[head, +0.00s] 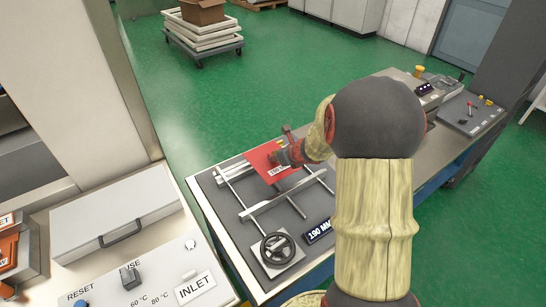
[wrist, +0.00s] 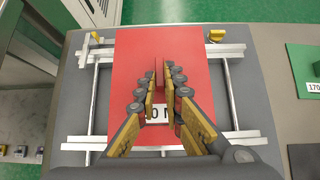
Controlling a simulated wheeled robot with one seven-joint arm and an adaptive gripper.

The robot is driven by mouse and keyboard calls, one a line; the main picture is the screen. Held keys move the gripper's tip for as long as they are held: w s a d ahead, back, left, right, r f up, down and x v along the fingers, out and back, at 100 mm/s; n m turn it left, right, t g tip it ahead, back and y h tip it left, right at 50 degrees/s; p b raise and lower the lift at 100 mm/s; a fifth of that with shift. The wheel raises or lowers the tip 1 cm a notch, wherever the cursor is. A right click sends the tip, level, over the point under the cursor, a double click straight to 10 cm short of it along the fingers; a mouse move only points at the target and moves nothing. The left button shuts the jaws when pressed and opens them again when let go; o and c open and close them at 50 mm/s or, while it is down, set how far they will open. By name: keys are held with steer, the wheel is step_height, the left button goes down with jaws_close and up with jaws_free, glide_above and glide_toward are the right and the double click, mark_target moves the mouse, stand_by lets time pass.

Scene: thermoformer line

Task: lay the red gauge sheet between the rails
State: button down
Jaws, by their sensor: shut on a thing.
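The red gauge sheet (head: 262,160) is at the far end of the grey rail table in the head view. In the wrist view the sheet (wrist: 128,85) fills the middle, with a white label partly hidden by the fingers. My gripper (wrist: 161,75) is shut on a thin upright red part of the sheet. The silver rails (wrist: 84,143) run crosswise; the sheet covers their middle stretches, and their ends show on both sides. Whether the sheet touches the rails or hangs above them I cannot tell. In the head view my gripper (head: 284,156) hides part of the sheet.
A black handwheel (head: 278,248) and a display reading 190 MM (head: 320,231) are at the table's near end. A green sheet labelled 170 (wrist: 302,70) lies to the right in the wrist view. Yellow knobs (wrist: 215,35) stand near the rails. An inlet panel (head: 160,275) is at the left.

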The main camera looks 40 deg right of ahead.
mark_target(278, 168)
steer(key=shift+f+b, duration=2.8)
steer(key=shift+f, duration=0.05)
steer(key=shift+f+b, duration=1.35)
steer(key=shift+b, duration=0.05)
steer(key=c, duration=1.8)
jaws_free()
steer(key=shift+c, duration=0.2)
steer(key=shift+s, duration=0.1)
steer(key=v, duration=1.2)
